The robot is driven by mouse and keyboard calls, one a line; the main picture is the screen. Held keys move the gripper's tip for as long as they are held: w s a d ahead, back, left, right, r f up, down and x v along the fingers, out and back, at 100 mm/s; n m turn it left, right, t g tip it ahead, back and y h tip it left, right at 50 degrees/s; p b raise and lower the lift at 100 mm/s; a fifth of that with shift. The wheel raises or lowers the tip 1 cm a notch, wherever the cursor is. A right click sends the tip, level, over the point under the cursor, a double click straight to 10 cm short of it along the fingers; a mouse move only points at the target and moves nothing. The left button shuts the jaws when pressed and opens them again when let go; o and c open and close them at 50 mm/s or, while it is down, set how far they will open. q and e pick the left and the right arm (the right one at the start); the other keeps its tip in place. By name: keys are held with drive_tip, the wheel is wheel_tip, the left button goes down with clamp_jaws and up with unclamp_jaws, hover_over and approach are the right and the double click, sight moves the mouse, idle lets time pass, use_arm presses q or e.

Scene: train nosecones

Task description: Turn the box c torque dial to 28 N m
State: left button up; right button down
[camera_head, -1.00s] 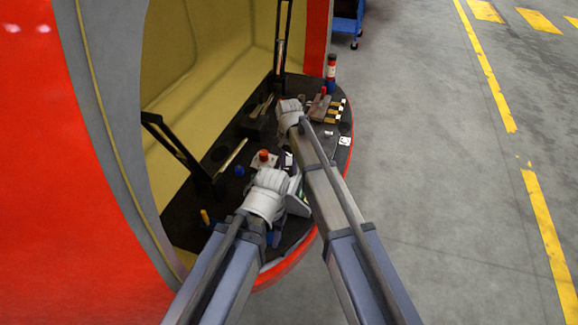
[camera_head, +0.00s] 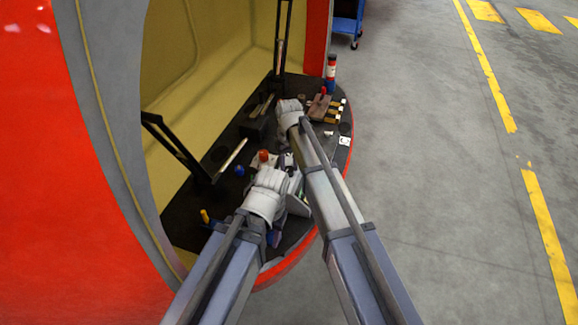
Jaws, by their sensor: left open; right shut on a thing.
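My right gripper (camera_head: 290,108) is the upper one, over the middle of the dark round work surface. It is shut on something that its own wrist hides. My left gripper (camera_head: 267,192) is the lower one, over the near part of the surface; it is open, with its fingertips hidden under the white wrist. Near it are a red-topped knob on a light base (camera_head: 263,158) and black-and-white pieces (camera_head: 288,160). I cannot make out which thing is box c, nor read a torque dial or its setting.
A dark block (camera_head: 252,129) lies left of the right gripper. A dark post (camera_head: 180,147) rises at left. The grey floor (camera_head: 430,150) at right is clear.

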sight(289, 169)
drive_tip(key=shift+n, duration=2.2)
drive_tip(key=shift+c, duration=2.2)
unclamp_jaws()
wheel_tip(289, 169, up, 8)
drive_tip(key=p, duration=0.8)
drive_tip(key=shift+f, duration=0.1)
